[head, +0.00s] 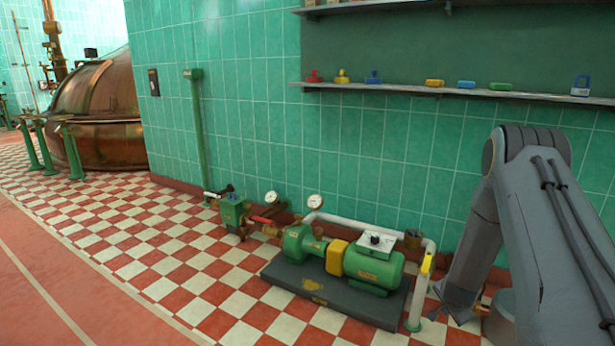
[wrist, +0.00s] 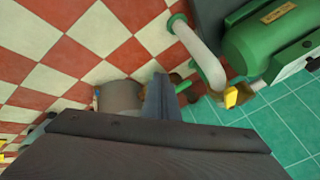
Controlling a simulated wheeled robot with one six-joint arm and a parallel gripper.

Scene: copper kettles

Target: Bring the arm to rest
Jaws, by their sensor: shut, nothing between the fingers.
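My arm reaches in from the right in the head view, bent at a high elbow with its forearm hanging down. My gripper (head: 457,308) is at its lower end, low and just right of the pump set. In the wrist view my gripper (wrist: 165,93) shows as a narrow grey wedge, its fingers together with nothing between them. The large grey body of my wrist fills the lower part of that view and hides what lies below.
A green pump (head: 375,270) with a white pipe (head: 428,262) and yellow valve handle (head: 426,264) stands on a dark plinth (head: 335,303) left of my gripper. Above, a shelf (head: 560,98) holds padlocks. Checkered floor (head: 150,250) lies open on the left, before a copper kettle (head: 100,100).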

